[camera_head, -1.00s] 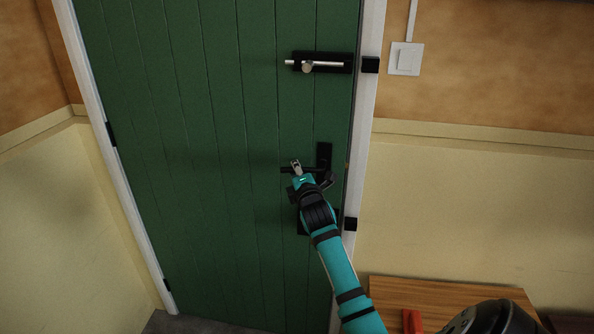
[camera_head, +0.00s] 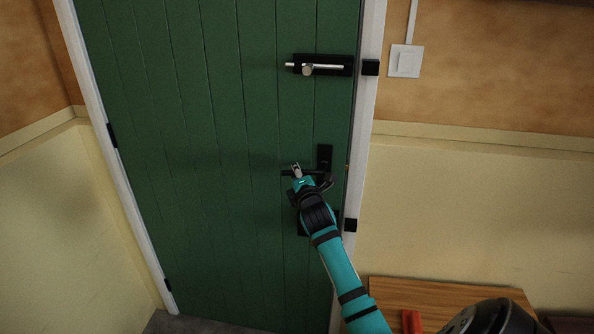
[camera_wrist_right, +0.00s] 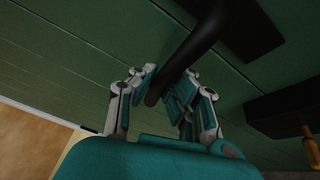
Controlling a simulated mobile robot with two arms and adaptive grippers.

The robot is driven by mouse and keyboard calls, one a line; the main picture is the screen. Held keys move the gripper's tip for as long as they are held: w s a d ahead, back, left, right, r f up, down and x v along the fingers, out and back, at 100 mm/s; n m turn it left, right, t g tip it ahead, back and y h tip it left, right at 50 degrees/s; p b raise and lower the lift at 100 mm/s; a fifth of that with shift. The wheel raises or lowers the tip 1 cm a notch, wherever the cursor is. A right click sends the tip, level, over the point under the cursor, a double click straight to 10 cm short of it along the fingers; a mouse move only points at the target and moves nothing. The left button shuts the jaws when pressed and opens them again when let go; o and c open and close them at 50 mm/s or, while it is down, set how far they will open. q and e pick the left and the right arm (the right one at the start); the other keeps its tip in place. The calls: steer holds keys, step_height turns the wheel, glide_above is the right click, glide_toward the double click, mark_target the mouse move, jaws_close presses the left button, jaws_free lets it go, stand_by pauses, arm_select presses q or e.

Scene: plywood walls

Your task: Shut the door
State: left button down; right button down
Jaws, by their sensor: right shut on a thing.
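The green plank door (camera_head: 215,130) stands in its white frame in the head view and looks shut or very nearly shut; a slight gap along its right edge is too fine to judge. Its black lever handle (camera_head: 324,158) is at the right side. My right gripper (camera_head: 297,172) is at the handle, and in the right wrist view its fingers (camera_wrist_right: 163,87) are shut on the black lever (camera_wrist_right: 190,50). The arm hides part of the handle and a lower black plate. My left gripper is not in view.
A black bolt with a silver bar (camera_head: 318,66) sits higher on the door, with a black keeper (camera_head: 370,67) on the frame. A light switch (camera_head: 406,61) is on the right wall. A wooden surface with a red object (camera_head: 411,321) is at the lower right.

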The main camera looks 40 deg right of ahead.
steer(key=f+n+g+p, duration=0.1)
steer(key=p, duration=0.1)
steer(key=f+n+p, duration=0.1)
steer(key=n+p, duration=0.1)
steer(key=p, duration=0.1)
steer(key=s+d+f+n+g+p, duration=0.1)
steer(key=f+p, duration=0.1)
steer(key=p, duration=0.1)
steer(key=shift+s+n+g, duration=0.1)
steer(key=shift+n+g, duration=0.2)
steer(key=shift+n, duration=0.1)
stand_by(0.3)
